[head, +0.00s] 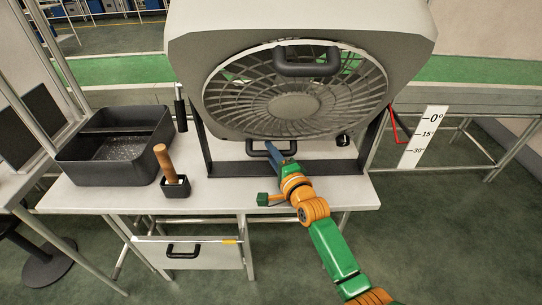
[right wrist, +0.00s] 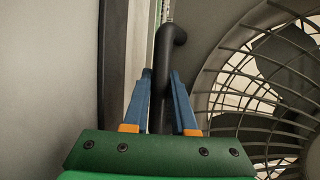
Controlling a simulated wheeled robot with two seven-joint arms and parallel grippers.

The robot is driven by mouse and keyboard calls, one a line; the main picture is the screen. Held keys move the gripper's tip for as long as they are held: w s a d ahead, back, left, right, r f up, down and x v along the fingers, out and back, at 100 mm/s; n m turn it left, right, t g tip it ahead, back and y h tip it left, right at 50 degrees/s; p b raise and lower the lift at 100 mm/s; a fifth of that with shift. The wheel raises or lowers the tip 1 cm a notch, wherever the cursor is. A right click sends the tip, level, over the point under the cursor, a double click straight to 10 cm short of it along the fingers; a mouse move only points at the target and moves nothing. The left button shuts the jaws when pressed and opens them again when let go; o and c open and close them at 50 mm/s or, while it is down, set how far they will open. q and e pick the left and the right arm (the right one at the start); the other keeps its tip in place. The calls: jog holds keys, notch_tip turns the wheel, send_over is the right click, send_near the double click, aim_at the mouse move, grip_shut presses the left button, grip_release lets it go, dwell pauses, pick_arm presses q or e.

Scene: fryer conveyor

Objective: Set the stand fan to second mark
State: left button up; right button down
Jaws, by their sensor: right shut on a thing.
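The stand fan (head: 295,105) is a grey box with a round grille, tilted in a dark frame on the white table. It has an upper black handle (head: 306,70) and a lower black handle (head: 256,153). My right gripper (head: 276,149) is at the lower handle, its blue fingers on either side of the dark bar (right wrist: 165,80) in the right wrist view, shut on it. A white scale (head: 423,137) marked 0°, 15° and 30° stands right of the fan. A red pointer (head: 394,126) reaches its left edge, seemingly between 15° and 30°. My left gripper is not in view.
On the table (head: 120,196) are a dark basket (head: 110,172) at the left and a small black holder (head: 176,189) with a wooden handle (head: 165,162). A drawer (head: 195,255) is below. A green conveyor (head: 115,70) runs behind.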

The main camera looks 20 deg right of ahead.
dwell(0.3)
jog(key=c, duration=0.7)
grip_release()
jog(key=shift+c, duration=0.2)
jog(key=shift+d+r, duration=0.1)
jog(key=shift+r, duration=0.1)
jog(key=s, duration=0.4)
jog(key=s+p, duration=0.1)
jog(key=s, duration=0.2)
jog(key=shift+d, duration=0.35)
